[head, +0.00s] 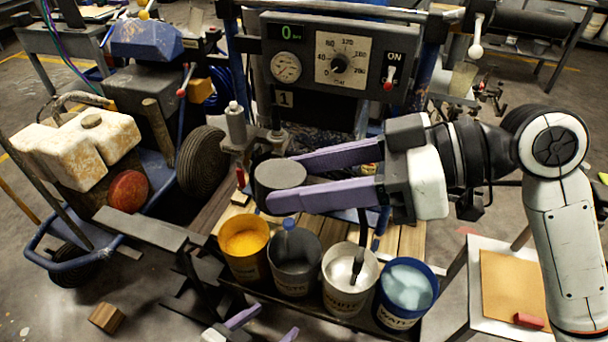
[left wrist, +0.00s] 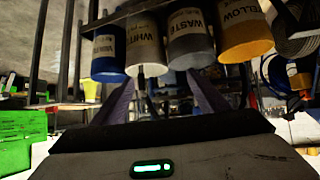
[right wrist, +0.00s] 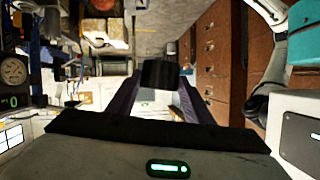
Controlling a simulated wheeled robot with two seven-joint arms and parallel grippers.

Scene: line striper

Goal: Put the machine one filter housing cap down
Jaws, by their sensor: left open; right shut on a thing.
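A dark grey round cap (head: 279,174) is between the purple fingertips of my right gripper (head: 283,180), which is shut on it. It is held in the air in front of the machine one panel (head: 335,62), above and behind the buckets. The cap also shows in the right wrist view (right wrist: 160,73), between the fingertips. My left gripper (head: 262,325) is low at the bottom edge of the head view, mostly cut off. In the left wrist view, its fingers (left wrist: 165,95) are apart with nothing gripped. The filter housing's opening cannot be made out behind the cap and right gripper.
A yellow bucket (head: 243,244), a grey waste bucket (head: 294,260), a white bucket (head: 345,278) and a blue-rimmed bucket (head: 404,292) stand in a row below the cap. A side table (head: 490,318) is at right. A wheeled striper (head: 90,150) stands at left.

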